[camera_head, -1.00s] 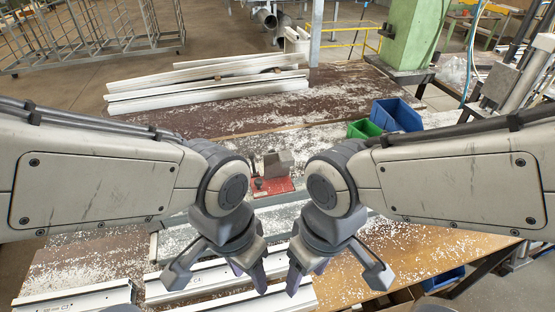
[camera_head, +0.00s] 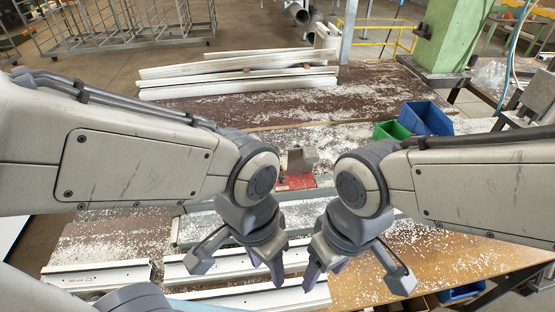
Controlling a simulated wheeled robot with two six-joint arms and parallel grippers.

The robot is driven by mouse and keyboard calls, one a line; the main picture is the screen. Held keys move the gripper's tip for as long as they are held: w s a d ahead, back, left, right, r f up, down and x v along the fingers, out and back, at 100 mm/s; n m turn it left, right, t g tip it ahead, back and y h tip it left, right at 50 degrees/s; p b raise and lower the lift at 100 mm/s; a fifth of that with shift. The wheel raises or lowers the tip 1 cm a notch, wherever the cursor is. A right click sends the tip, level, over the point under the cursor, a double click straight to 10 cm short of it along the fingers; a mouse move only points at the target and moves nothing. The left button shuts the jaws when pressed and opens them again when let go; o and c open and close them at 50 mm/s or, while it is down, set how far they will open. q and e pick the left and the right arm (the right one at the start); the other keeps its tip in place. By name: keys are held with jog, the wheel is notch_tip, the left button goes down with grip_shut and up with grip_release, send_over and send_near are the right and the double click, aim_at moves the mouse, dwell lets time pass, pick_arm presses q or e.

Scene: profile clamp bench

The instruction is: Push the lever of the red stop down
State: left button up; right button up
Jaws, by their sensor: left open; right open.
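The red stop (camera_head: 297,181) sits on the bench near the middle, seen in the gap between my two arms. A grey block (camera_head: 302,158) stands at its back. A small dark part, perhaps the lever, shows at its left side, partly hidden by my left arm; its position is too small to tell. My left gripper (camera_head: 238,272) is open and empty, in front of the stop and to its left, above white profiles. My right gripper (camera_head: 358,278) is open and empty, in front of the stop and to its right. Neither touches the stop.
White profiles (camera_head: 235,263) lie at the front of the bench. Long white profiles (camera_head: 240,83) lie at the back. A green bin (camera_head: 391,130) and a blue bin (camera_head: 427,118) stand at the back right. White chips are scattered over the bench. A green post (camera_head: 450,35) rises behind.

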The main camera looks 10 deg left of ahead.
pick_arm(q)
jog(key=shift+w, duration=0.15)
jog(key=c, duration=0.5)
jog(key=w+a+f+m+t+b, duration=0.1)
jog(key=w+t, duration=0.1)
jog(key=w, duration=0.5)
jog(key=w+a+f+m+t+b, duration=0.1)
jog(key=w+a+t, duration=0.1)
jog(key=w, duration=0.6)
jog(key=w+a+f+m+t+b, duration=0.1)
jog(key=w+t, duration=0.2)
jog(key=w, duration=0.4)
jog(key=shift+w+a+f+m, duration=0.15)
jog(key=shift+w+a+m, duration=0.15)
jog(key=shift+a, duration=0.1)
grip_shut()
jog(key=w+a+f+m+t+h+b, duration=0.3)
jog(key=w+a+m+h+b, duration=0.2)
jog(key=w+m+h, duration=0.3)
jog(key=shift+w+a+f+m+h, duration=0.2)
jog(key=shift+a+m+h, duration=0.2)
jog(key=shift+a+m, duration=0.65)
jog(key=shift+d, duration=0.2)
